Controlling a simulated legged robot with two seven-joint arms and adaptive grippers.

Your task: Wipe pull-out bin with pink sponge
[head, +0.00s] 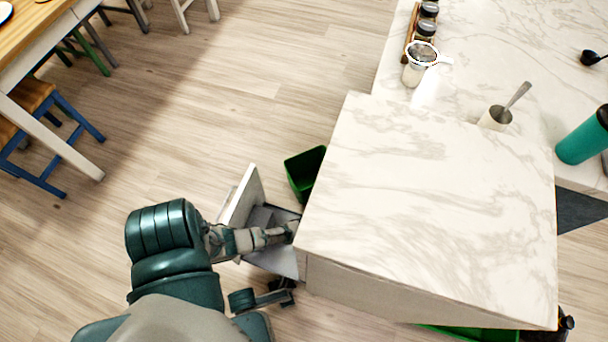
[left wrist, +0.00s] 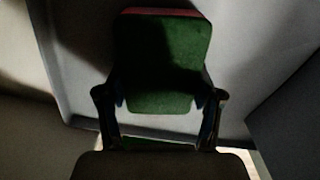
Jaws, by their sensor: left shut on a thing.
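The pull-out bin (head: 240,203) stands open at the left side of the marble-topped counter, with a pale front panel and a grey inside. My left arm reaches into it from the left. My left gripper (head: 287,234) is at the bin, close to the counter edge, and its tips are hard to make out there. In the left wrist view my left gripper (left wrist: 160,103) is shut on the pink sponge (left wrist: 160,13), whose broad green face is towards the camera. The sponge is in front of a pale, shaded panel; I cannot tell whether it touches it.
A green box (head: 305,173) stands on the floor beside the bin. The counter (head: 430,200) overhangs on the right. Open wooden floor lies to the left.

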